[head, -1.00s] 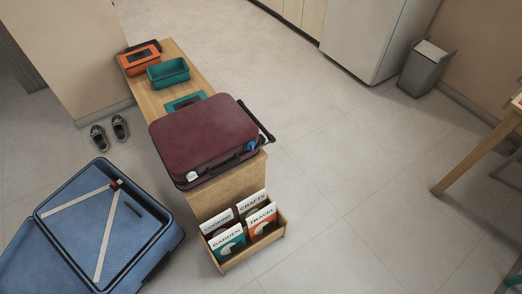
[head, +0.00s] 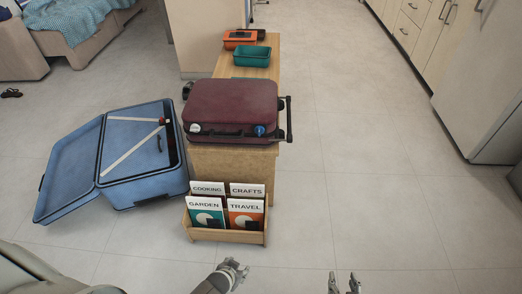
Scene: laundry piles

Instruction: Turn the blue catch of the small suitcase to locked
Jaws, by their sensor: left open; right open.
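The small maroon suitcase (head: 232,105) lies flat and closed on the near end of the wooden bench. Its blue catch (head: 260,130) is on the front face, towards the right; its setting is too small to tell. A white catch (head: 195,129) sits towards the left of the same face. A dark handle lies between them. My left gripper (head: 235,270) is open and empty at the bottom edge, in front of the book rack. My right gripper (head: 344,282) is open and empty further right, over the floor. Both are well apart from the suitcase.
A wooden rack (head: 228,238) with several books stands before the bench (head: 232,160). A large open blue suitcase (head: 140,150) lies on the floor at left. A teal bin (head: 251,57) and an orange box (head: 240,39) sit farther back. The floor on the right is clear.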

